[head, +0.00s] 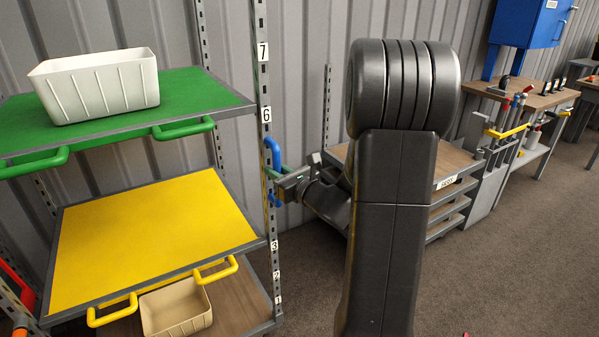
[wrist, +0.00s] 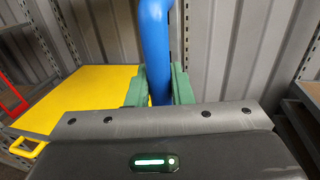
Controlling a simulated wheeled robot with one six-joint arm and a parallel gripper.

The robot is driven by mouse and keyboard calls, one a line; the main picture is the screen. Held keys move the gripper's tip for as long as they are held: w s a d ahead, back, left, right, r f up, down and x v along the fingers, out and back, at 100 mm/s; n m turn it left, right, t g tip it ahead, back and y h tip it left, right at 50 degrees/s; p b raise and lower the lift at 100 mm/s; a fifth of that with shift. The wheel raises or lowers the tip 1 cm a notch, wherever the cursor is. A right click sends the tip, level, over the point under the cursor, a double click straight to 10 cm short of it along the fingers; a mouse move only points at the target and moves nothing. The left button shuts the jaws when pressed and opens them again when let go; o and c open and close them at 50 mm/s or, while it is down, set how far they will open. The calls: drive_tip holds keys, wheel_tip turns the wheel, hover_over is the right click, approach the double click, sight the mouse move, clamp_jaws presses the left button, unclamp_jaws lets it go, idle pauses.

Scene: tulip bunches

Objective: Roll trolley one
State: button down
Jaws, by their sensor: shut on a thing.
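A shelved unit with a numbered upright post (head: 265,110) stands at the left in the head view; I take it to be the trolley. It has a green shelf (head: 195,88) above a yellow shelf (head: 150,235). A blue handle (head: 273,150) shows beside the post, and it runs upright through the wrist view (wrist: 155,40). My gripper (head: 275,174) is shut on the blue handle, with its green fingers either side of the bar in the wrist view (wrist: 160,85). The handle's lower end is hidden behind my gripper body. The unit's wheels are not in view.
A white bin (head: 95,85) stands on the green shelf, and a beige bin (head: 176,312) sits below the yellow one. A low wood-topped unit (head: 452,165) is partly hidden behind my arm. Workbenches and a blue cabinet (head: 528,22) stand at right. The front-right carpet (head: 510,270) is mostly clear.

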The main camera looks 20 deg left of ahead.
drive_tip(key=shift+s+a+b, duration=0.35)
drive_tip(key=shift+s+a, duration=0.4)
drive_tip(key=shift+s, duration=0.15)
drive_tip(key=shift+s+a+b, duration=0.3)
drive_tip(key=shift+s+a, duration=0.4)
drive_tip(key=shift+s, duration=0.2)
drive_tip(key=c, duration=1.3)
unclamp_jaws()
drive_tip(key=shift+c, duration=0.2)
drive_tip(key=shift+d, duration=0.1)
drive_tip(key=v, duration=1.3)
drive_tip(key=shift+s+d, duration=0.2)
drive_tip(key=shift+d, duration=0.1)
drive_tip(key=x, duration=1.3)
drive_tip(key=shift+w+a, duration=0.25)
drive_tip(key=shift+w, duration=0.1)
